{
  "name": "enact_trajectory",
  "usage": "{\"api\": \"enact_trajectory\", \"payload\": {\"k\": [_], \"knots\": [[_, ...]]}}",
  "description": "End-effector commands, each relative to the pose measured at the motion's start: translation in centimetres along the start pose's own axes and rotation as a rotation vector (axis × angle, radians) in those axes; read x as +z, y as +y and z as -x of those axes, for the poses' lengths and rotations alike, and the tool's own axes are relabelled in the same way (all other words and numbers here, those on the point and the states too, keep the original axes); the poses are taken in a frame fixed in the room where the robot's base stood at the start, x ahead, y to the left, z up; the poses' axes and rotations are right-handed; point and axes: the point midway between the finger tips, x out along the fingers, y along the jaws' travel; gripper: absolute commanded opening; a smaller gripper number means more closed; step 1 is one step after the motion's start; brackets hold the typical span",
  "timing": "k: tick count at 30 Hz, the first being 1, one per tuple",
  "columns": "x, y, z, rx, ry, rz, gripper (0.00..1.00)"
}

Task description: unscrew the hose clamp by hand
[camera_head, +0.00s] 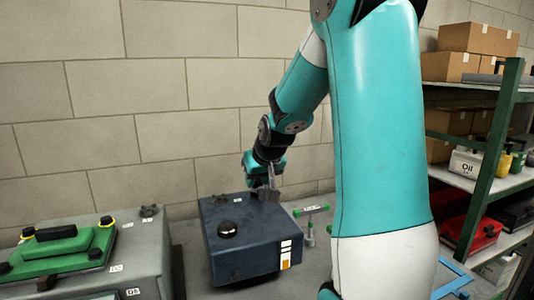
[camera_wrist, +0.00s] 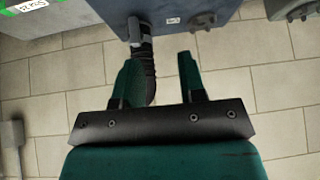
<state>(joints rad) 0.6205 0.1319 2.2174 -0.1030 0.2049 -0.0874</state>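A black ribbed hose (camera_wrist: 149,72) runs up to the dark blue tank (camera_wrist: 185,12) in the wrist view. A grey piece (camera_wrist: 135,30), which looks like the hose clamp, sits around or beside the hose's upper end at the tank; I cannot tell which. My gripper (camera_wrist: 159,62) is open. Its left finger overlaps the hose in the picture, and the clamp lies beyond the fingertips, toward the left one. Nothing is visibly held. In the head view my gripper (camera_head: 263,180) is at the far side of the blue tank (camera_head: 240,245); the clamp and hose are not clear there.
A grey housing with a green cover (camera_head: 62,247) stands left of the tank. A small green-handled tool (camera_head: 311,210) is to its right. A green-posted shelf (camera_head: 482,180) with boxes and an oil can (camera_head: 466,163) stands at the right. A brick wall (camera_head: 160,100) closes the back.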

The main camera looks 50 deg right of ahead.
Motion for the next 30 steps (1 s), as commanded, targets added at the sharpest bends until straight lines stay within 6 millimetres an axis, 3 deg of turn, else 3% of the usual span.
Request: {"api": "enact_trajectory", "payload": {"k": [1,3,6,24,30], "knots": [[-0.8,1.6,0.4,0.027,0.01,-0.024,0.37],[-1.1,2.9,0.3,0.051,0.022,-0.042,0.37],[-1.2,3.6,-0.1,0.065,0.028,-0.051,0.37],[-1.2,3.8,-7.0,0.062,0.028,-0.049,0.37],[-1.4,3.9,-8.4,0.062,0.028,-0.049,0.37]]}}
